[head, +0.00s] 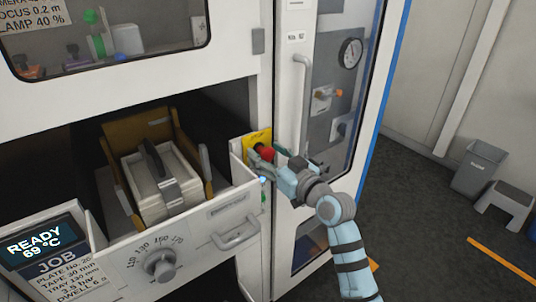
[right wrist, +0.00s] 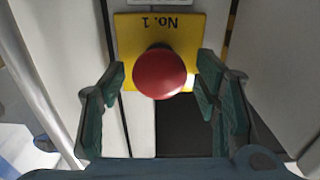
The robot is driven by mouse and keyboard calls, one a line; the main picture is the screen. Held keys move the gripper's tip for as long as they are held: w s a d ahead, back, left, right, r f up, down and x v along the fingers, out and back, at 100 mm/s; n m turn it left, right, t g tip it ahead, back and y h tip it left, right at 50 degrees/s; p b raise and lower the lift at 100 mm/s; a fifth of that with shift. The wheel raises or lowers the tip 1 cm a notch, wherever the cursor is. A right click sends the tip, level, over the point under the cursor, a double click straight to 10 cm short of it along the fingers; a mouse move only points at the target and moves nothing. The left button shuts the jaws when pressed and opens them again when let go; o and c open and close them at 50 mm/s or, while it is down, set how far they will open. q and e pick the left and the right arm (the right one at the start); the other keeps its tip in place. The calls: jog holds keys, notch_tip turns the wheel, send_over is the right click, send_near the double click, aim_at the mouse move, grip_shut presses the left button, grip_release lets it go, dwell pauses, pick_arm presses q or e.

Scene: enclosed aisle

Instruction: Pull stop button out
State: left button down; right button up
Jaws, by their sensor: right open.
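The stop button is a red round knob (head: 267,153) on a yellow plate (head: 258,138), on the narrow panel right of the drawer opening. In the right wrist view the red knob (right wrist: 160,74) sits near the middle, in front of the yellow plate (right wrist: 190,28) marked "No. 1". My right gripper (head: 272,160) is at the button in the head view. In the right wrist view its green-padded fingers (right wrist: 162,92) are open, one on each side of the knob, with a visible gap on both sides. My left gripper is not in view.
An open drawer (head: 205,222) with a handle and dial juts out left of my right arm. A tall door with a vertical handle (head: 301,100) stands just right of the button. A grey bin (head: 478,165) and a step stool (head: 504,205) stand on the floor at right.

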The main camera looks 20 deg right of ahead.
jog(key=v, duration=1.2)
jog(key=shift+a+f, duration=0.1)
